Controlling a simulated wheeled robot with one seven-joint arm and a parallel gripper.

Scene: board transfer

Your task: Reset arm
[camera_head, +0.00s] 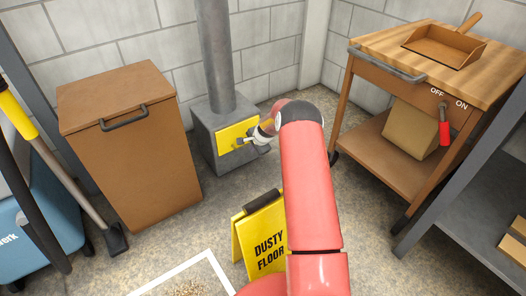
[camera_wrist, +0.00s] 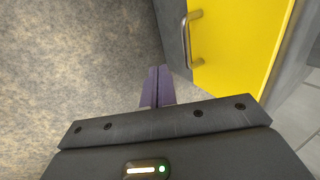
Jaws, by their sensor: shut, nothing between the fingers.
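My red arm reaches forward from the bottom of the head view. My gripper (camera_head: 257,140) is at its far end, in front of a yellow panel (camera_head: 232,134) on the grey base of a pillar. In the wrist view my gripper's purple fingers (camera_wrist: 157,88) are together with nothing between them. The yellow panel (camera_wrist: 238,50) fills the upper right there, with a metal handle (camera_wrist: 192,40) on it. The fingers are beside the panel's lower left edge and apart from the handle. Whether they touch the panel's edge I cannot tell.
A brown bin (camera_head: 135,150) stands left of the pillar (camera_head: 214,60). A wooden cart (camera_head: 372,70) with a tray (camera_head: 445,44) and a red-handled switch (camera_head: 444,130) stands at right. A yellow "DUSTY FLOOR" sign (camera_head: 260,240) stands near my arm. A white floor outline (camera_head: 176,270) surrounds debris.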

